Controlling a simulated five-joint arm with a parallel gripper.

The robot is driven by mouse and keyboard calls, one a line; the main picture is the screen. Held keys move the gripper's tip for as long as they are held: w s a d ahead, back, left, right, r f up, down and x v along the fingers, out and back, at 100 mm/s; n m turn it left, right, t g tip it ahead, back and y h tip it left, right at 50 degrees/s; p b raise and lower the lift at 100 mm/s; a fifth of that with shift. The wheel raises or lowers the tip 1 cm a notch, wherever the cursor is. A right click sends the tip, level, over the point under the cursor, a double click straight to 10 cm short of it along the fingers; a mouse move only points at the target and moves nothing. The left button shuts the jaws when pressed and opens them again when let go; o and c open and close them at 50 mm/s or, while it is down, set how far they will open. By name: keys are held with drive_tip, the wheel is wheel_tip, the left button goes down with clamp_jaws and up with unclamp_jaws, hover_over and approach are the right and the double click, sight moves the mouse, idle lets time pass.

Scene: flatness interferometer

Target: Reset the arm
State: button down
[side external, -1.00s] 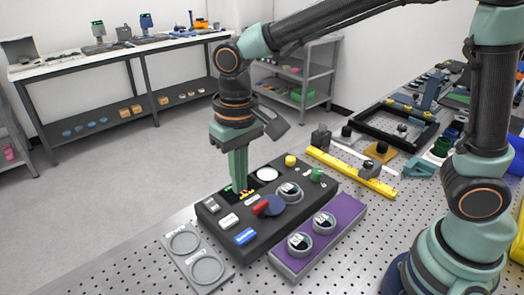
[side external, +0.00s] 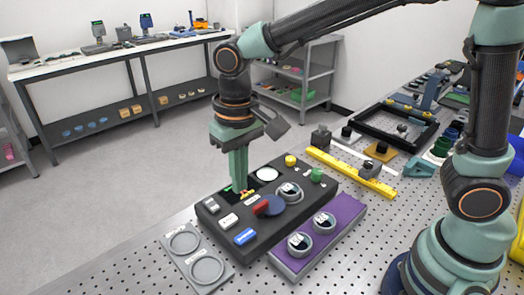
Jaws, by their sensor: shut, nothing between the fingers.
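My gripper (side external: 239,186) is shut and empty. It points straight down over the back left part of the black instrument box (side external: 268,232). Its green fingertips are close to the box top, by a small display with green and red-yellow marks (side external: 246,193). I cannot tell whether the tips touch the box.
A purple tray (side external: 345,212) with two ringed round parts lies in front of the box. A grey plate (side external: 180,268) with two empty rings lies at the left. A yellow rail (side external: 350,172) and black frame (side external: 395,124) lie behind at right. The perforated table (side external: 385,222) is bare at front.

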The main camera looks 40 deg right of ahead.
drive_tip(key=s+d+r+t, duration=0.2)
drive_tip(key=d+r, duration=0.1)
drive_tip(key=d, duration=0.6)
drive_tip(key=s+d+r+t, duration=0.3)
drive_tip(key=d, duration=0.6)
drive_tip(key=shift+s+r, duration=0.25)
drive_tip(key=shift+s, duration=0.1)
drive_tip(key=g, duration=0.5)
hover_over(229, 219)
drive_tip(key=shift+f, duration=2.5)
drive_tip(key=shift+f, duration=0.1)
wheel_tip(229, 219, down, 14)
drive_tip(key=shift+r, duration=0.1)
